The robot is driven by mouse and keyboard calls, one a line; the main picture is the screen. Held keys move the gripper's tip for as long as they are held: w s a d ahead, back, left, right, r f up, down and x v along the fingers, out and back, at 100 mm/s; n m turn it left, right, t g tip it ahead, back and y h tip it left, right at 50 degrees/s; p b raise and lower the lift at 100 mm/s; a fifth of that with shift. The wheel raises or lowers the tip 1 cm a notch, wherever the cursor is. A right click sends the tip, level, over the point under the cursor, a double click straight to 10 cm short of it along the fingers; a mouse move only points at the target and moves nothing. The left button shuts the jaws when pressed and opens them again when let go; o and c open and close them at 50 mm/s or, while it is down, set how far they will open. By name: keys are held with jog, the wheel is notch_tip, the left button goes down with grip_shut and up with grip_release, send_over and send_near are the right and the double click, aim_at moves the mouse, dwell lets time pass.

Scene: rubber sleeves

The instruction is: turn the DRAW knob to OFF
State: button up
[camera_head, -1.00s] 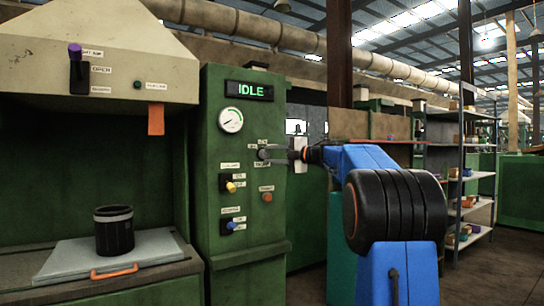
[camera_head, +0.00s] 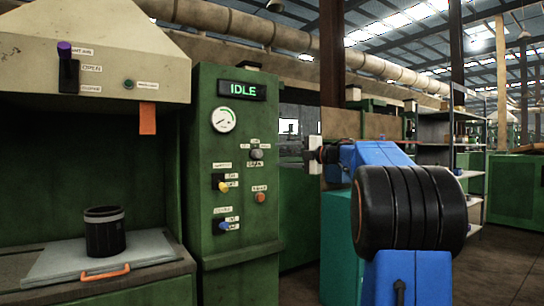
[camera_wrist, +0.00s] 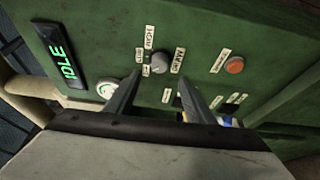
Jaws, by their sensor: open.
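A grey round knob (camera_head: 257,154) sits on the green control panel (camera_head: 215,270), with small labels around it. It also shows in the wrist view (camera_wrist: 159,63), beyond the fingertips. The labels are too small to read surely, and I cannot tell which one the knob points at. My gripper (camera_wrist: 160,78) is open and empty. Its two dark fingers stand apart, short of the knob and not around it. In the head view my gripper (camera_head: 290,151) is to the right of the knob, its fingers hard to make out.
The panel's display (camera_head: 242,90) reads IDLE, above a round gauge (camera_head: 225,120). Below the knob are a yellow switch (camera_head: 223,186), an orange button (camera_head: 261,197) and a blue switch (camera_head: 223,226). A black cylinder (camera_head: 104,232) stands on a tray (camera_head: 150,248) at left.

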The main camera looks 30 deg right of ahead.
jog(key=v, duration=0.8)
jog(key=shift+s, duration=0.25)
jog(key=shift+d, duration=0.1)
jog(key=s+a+m+t+h, duration=0.1)
jog(key=a+m+t+h, duration=0.3)
jog(key=a+m+h, duration=0.7)
jog(key=s+a+f+m+g+y, duration=0.1)
jog(key=s+a+f+m+g, duration=0.3)
jog(key=s+f, duration=0.7)
jog(key=s+a+f+m+g+y, duration=0.1)
jog(key=s+a+f+m+g, duration=0.3)
jog(key=s+a+f, duration=0.5)
jog(key=s+a+f+m+g+y, duration=0.1)
jog(key=s+a+f+m+g, duration=0.3)
jog(key=s+f, duration=1.1)
jog(key=a+f+g, duration=0.3)
jog(key=f, duration=0.7)
jog(key=shift+f+g+y, duration=0.3)
jog(key=shift+f, duration=0.1)
